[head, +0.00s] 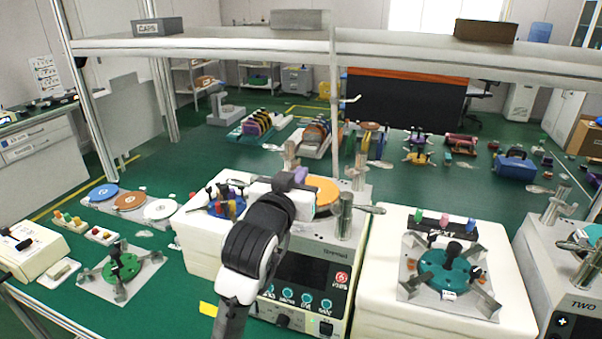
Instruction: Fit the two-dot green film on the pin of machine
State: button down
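My arm rises from the bottom centre. My gripper (297,181) is over the back left of the machine (310,270) with the round emblem and several knobs on its front. The fingertips are small and partly hidden, so I cannot tell whether they hold anything. A purple patch shows beside them. An orange disc (322,189) lies on top of this machine, just right of my gripper. I cannot make out a pin. I cannot pick out a two-dot green film. Coloured discs stand upright in a rack (256,124) at the back; any dots are too small to read.
Blue (103,191), brown (130,201) and white (160,209) discs lie at left. A green fixture (122,268) sits front left, a teal fixture (449,272) right. A machine marked TWO (578,302) is at far right. A shelf beam (230,41) crosses above.

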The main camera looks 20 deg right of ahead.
jog(key=shift+s, duration=0.1)
jog(key=shift+f+b, duration=2.55)
jog(key=shift+f, duration=0.4)
jog(key=c, duration=2.1)
grip_release()
jog(key=shift+c, duration=0.2)
jog(key=o, duration=0.4)
jog(key=shift+o, duration=0.2)
